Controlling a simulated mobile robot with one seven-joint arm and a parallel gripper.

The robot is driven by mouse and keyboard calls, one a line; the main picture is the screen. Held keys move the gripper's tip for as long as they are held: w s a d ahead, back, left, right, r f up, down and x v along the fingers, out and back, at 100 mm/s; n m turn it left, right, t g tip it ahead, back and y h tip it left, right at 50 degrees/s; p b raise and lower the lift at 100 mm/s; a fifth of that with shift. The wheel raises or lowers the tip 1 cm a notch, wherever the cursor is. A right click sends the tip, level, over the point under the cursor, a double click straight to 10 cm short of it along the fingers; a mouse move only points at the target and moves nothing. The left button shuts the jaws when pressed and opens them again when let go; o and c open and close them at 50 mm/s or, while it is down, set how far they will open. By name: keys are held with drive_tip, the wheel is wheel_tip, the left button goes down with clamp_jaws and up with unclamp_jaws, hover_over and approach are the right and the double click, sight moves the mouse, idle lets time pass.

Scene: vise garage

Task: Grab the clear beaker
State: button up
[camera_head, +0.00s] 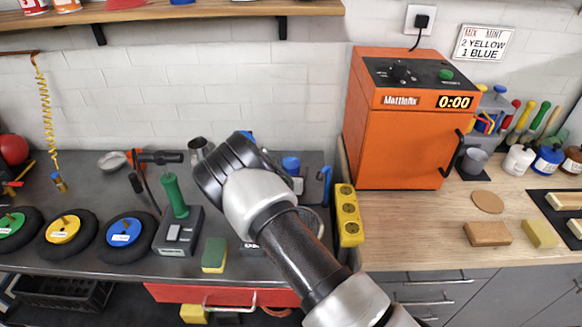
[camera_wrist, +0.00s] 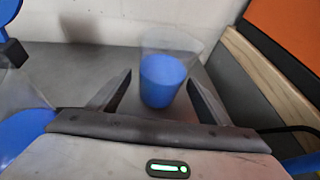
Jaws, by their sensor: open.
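The clear beaker (camera_wrist: 173,45) shows in the wrist view, upright on the grey worktop, see-through, with blue in its lower part. My gripper (camera_wrist: 160,77) is open, with one finger on each side of the beaker in the picture. The fingers appear apart from it, and nothing is held. I cannot tell how deep the beaker stands between them. In the head view my own arm hides the gripper. A blue item (camera_head: 291,166) just right of my arm may be the beaker, but it is too small to be sure.
The orange mixing machine (camera_head: 404,140) stands right of the grey bench, on the raised wooden counter (camera_head: 430,230). A yellow block (camera_head: 349,215) lies along the counter's edge. Another see-through item with blue (camera_wrist: 22,130) is close at left in the wrist view.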

drive_tip(key=shift+x, duration=0.85)
drive_tip(key=c, duration=1.3)
drive_tip(key=shift+r, duration=0.25)
